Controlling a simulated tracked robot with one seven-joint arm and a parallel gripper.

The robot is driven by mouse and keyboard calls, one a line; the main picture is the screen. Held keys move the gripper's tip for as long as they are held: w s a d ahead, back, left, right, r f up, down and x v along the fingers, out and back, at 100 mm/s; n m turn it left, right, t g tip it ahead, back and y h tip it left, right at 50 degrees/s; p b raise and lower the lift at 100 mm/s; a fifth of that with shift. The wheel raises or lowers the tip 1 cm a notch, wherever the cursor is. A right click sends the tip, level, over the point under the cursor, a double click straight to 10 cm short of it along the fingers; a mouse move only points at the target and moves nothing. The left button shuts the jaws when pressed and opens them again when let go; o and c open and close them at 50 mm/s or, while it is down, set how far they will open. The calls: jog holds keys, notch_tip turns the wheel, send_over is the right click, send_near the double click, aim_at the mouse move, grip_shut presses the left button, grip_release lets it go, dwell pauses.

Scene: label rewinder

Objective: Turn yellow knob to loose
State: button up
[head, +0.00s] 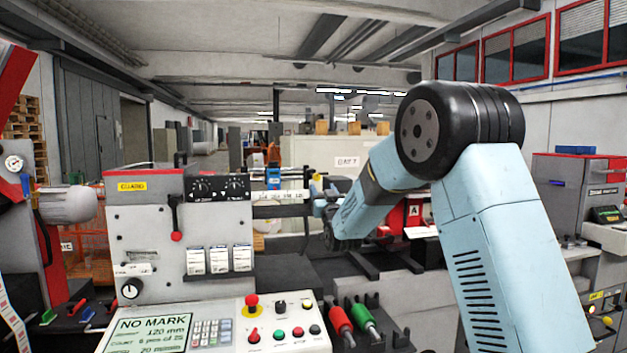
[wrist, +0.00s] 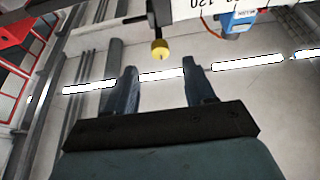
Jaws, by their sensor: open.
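The yellow knob (wrist: 160,49) shows in the wrist view at the end of a dark stem, below a white scale strip with numbers. My gripper (wrist: 158,70) is open and empty. Its two dark fingers point toward the knob, which appears just beyond the fingertips and roughly midway between them. I cannot tell the exact gap in depth. In the head view a small yellow spot (head: 317,177), perhaps the same knob, shows by the bar behind my gripper. My arm hides most of the fingers there.
A blue sensor box (wrist: 238,18) sits right of the knob. The grey control cabinet (head: 150,240) and keypad panel (head: 215,333) stand at front left. Red and green-handled tools (head: 352,322) stand in a dark rack. A red machine part (head: 398,217) is behind my arm.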

aim_at(316, 179)
jog(key=x, duration=0.8)
jog(key=shift+w, duration=0.1)
jog(key=shift+a, duration=0.1)
grip_shut()
jog(key=shift+a, duration=0.35)
jog(key=shift+d+f+n+y, duration=0.1)
jog(key=shift+d+n+y, duration=0.15)
jog(key=shift+n+y, duration=0.2)
